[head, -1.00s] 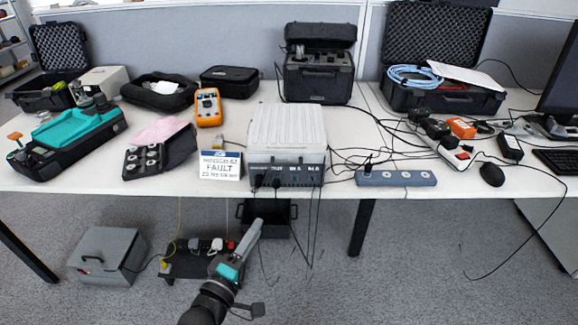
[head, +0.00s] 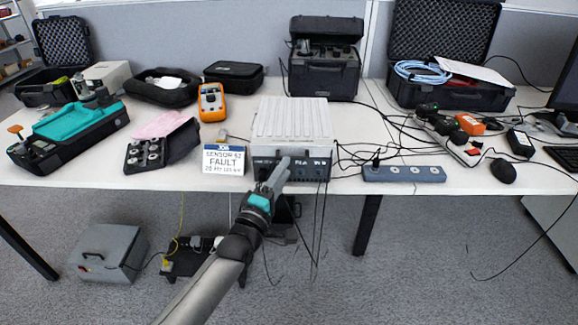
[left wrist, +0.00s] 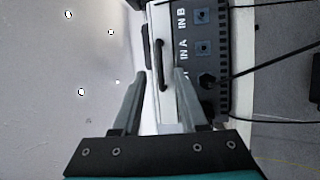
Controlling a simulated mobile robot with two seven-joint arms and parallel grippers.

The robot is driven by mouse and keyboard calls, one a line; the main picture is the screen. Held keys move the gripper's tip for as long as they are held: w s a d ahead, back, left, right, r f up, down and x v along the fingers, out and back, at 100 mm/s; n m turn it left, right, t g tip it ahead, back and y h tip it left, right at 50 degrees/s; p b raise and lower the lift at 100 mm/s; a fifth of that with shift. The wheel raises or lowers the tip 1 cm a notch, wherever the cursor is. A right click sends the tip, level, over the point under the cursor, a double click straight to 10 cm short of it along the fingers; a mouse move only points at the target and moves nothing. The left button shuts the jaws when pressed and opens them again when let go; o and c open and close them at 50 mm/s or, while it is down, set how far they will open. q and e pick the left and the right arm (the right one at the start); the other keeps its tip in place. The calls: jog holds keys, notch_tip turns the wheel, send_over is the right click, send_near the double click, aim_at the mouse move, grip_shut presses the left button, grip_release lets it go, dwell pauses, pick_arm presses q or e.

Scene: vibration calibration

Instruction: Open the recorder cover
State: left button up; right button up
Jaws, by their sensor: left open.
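The recorder is a box on the front middle of the table with a pale ribbed cover (head: 291,118), which lies shut. Its dark front panel (head: 318,168) faces me with cables plugged in. In the left wrist view the panel (left wrist: 205,18) shows sockets marked IN A and IN B. A black handle (left wrist: 161,65) stands beside it on the pale cover edge. My left gripper (head: 279,169) is open in front of the recorder, partly hiding the panel. Its fingers (left wrist: 160,73) appear either side of the handle in the wrist view; contact cannot be told. My right gripper is not in view.
A FAULT sign (head: 223,159) stands just left of the recorder, with an orange multimeter (head: 211,102) behind it. A blue-grey socket strip (head: 404,174) lies to the right. Loose cables hang over the table edge below the recorder.

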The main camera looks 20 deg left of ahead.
pick_arm(q)
jog(key=shift+w+d+r+b, duration=0.15)
jog(key=shift+w+b, duration=0.1)
jog(key=shift+w, duration=0.65)
jog(key=shift+w+d+r+b, duration=0.1)
jog(key=shift+w+r+b, duration=0.1)
jog(key=shift+w, duration=0.65)
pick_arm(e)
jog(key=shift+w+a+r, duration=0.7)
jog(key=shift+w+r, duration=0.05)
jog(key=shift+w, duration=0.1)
pick_arm(q)
grip_shut()
